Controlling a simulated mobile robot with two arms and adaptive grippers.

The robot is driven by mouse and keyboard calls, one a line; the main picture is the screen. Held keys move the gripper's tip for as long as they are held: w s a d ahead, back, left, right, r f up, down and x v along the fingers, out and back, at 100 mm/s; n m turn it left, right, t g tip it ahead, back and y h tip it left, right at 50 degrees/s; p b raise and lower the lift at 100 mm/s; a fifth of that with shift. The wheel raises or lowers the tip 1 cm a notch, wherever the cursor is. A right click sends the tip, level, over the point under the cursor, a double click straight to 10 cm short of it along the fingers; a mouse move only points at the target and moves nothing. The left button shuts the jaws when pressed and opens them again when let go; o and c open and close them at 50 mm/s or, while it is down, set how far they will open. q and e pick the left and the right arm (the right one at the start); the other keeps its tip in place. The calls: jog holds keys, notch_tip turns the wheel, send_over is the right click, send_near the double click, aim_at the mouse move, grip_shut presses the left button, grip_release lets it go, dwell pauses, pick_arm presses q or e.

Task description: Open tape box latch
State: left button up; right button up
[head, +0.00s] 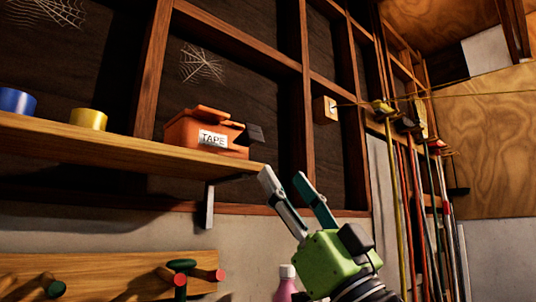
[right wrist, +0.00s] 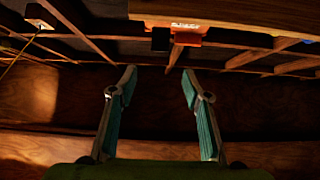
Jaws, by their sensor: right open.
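An orange box (head: 180,134) with a white label reading TAPE stands on the wooden shelf (head: 120,142), near its right end. Its top looks tilted, and a dark flap (head: 253,133), perhaps the latch, sticks out at its right side. In the right wrist view the orange box (right wrist: 188,40) and the dark flap (right wrist: 160,39) show at the top, beyond the fingertips. My right gripper (head: 283,176) is open and empty, below and to the right of the box, apart from it. It also shows open in the wrist view (right wrist: 159,75). My left gripper is not in view.
A yellow roll (head: 88,120) and a blue roll (head: 17,101) sit on the shelf left of the box. A metal bracket (head: 206,206) supports the shelf. Below are a peg rack (head: 110,272) and a pink bottle (head: 286,288). Long poles (head: 405,210) stand at the right.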

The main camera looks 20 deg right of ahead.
aim_at(256, 136)
jog(key=shift+g+h, duration=0.3)
jog(key=shift+g, duration=0.3)
jog(key=p+x, duration=0.2)
jog(key=x, duration=0.2)
jog(key=p+x, duration=0.3)
jog(key=x, duration=0.1)
jog(key=s+r+p+x, duration=0.1)
jog(key=p+x, duration=0.1)
jog(key=x, duration=0.3)
jog(key=shift+d+r+p, duration=0.1)
jog(key=shift+p, duration=0.25)
jog(key=shift+w+r, duration=0.15)
jog(key=shift+w, duration=0.15)
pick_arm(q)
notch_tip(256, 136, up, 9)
pick_arm(e)
jog(key=shift+s, duration=0.1)
jog(key=shift+c, duration=0.3)
